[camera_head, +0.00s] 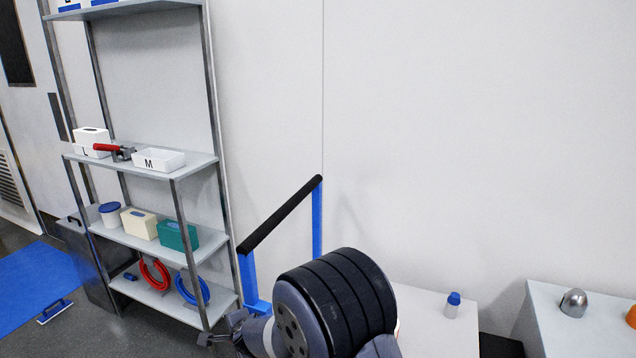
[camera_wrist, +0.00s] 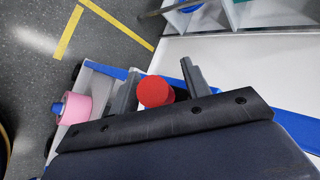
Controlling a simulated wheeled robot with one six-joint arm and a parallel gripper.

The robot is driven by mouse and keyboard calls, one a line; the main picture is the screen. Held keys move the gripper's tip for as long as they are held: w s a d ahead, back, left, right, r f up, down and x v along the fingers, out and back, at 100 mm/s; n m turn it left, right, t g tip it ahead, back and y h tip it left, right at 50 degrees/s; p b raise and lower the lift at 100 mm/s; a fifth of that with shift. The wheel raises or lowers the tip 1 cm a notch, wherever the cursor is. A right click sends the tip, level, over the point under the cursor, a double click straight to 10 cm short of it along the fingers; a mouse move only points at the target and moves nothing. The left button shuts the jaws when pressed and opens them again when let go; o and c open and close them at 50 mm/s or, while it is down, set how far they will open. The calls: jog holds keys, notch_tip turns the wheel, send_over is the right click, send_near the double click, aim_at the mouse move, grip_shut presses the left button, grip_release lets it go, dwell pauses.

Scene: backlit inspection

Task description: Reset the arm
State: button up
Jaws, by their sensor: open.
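My gripper (camera_wrist: 159,70) is open in the wrist view, with its two grey fingers spread apart. A red round thing (camera_wrist: 154,91) shows between the fingers; its lower part is hidden by the black wrist edge, and I cannot tell whether it touches a finger. In the head view my gripper (camera_head: 222,328) shows only in part, low beside the front of the shelf rack. My arm's dark, thick links hide what lies behind them at the bottom centre.
A blue trolley (camera_head: 250,280) with a black handle stands behind my arm. A pink roll (camera_wrist: 75,108) sits left of my gripper. The shelf rack (camera_head: 205,160) holds bins and boxes. White surfaces at right carry a blue-capped bottle (camera_head: 452,305) and a metal dome (camera_head: 574,302).

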jog(key=f+t+b, duration=0.1)
jog(key=b, duration=0.3)
jog(key=shift+s+a+f+n, duration=0.1)
jog(key=shift+s+f+n, duration=0.05)
jog(key=shift+n, duration=0.25)
jog(key=shift+t+b, duration=0.3)
jog(key=shift+b, duration=0.05)
jog(key=shift+s+f, duration=0.1)
